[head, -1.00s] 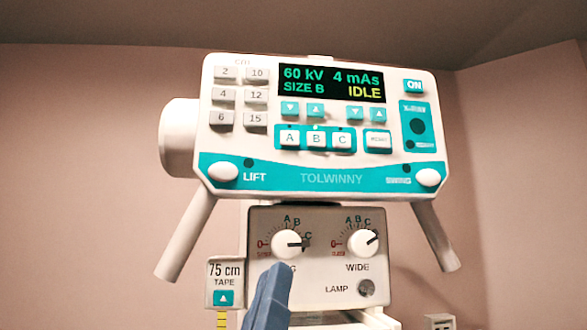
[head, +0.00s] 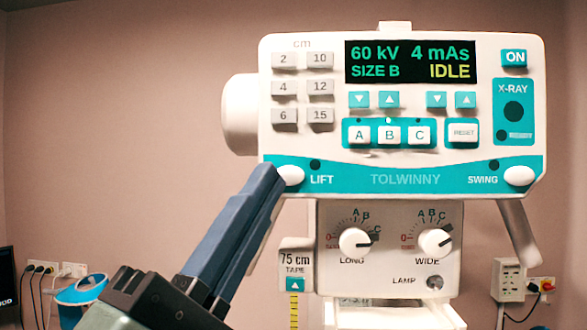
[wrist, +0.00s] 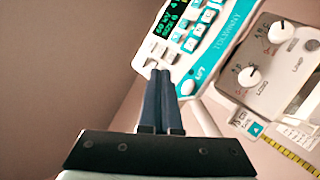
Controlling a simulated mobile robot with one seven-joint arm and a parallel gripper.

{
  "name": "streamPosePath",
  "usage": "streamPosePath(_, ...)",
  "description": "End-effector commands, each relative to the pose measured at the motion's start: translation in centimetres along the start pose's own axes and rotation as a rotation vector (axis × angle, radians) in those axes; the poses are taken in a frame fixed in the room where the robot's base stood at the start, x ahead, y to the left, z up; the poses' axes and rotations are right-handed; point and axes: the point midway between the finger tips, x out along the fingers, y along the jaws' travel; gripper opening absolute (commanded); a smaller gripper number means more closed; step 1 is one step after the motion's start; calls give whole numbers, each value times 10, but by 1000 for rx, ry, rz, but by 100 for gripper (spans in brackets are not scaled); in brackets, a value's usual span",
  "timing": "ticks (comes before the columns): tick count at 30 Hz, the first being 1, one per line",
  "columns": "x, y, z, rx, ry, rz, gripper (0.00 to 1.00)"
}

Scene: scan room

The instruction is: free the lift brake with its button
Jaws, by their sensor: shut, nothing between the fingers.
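The white LIFT button (head: 291,176) sits at the lower left of the control panel (head: 400,180), beside the word LIFT. A small dark lamp (head: 315,164) is above that word. My gripper (head: 272,172) is shut and empty, its blue-grey fingertips at the left edge of the button in the head view; I cannot tell whether they touch it. In the wrist view the button (wrist: 187,88) shows just right of my gripper (wrist: 160,74). The display (head: 411,62) reads 60 kV, 4 mAs, SIZE B, IDLE.
The SWING button (head: 519,176) is at the panel's lower right. Below are the LONG knob (head: 354,241), WIDE knob (head: 436,242) and 75 cm tape box (head: 296,262). A blue-and-white object (head: 82,290) and wall sockets (head: 508,279) stand behind. Bare wall lies left of the panel.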

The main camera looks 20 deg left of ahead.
Motion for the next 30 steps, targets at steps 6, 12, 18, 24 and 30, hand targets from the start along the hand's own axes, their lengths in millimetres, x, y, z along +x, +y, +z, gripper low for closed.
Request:
streamPosePath(6,4,-3,-3,1,0,1,0)
streamPosePath(12,20,-16,-15,0,0,0,0)
streamPosePath(18,40,-30,-30,2,1,1,0)
streamPosePath(24,55,-40,-40,2,1,1,0)
streamPosePath(30,61,-44,-44,3,0,0,0)
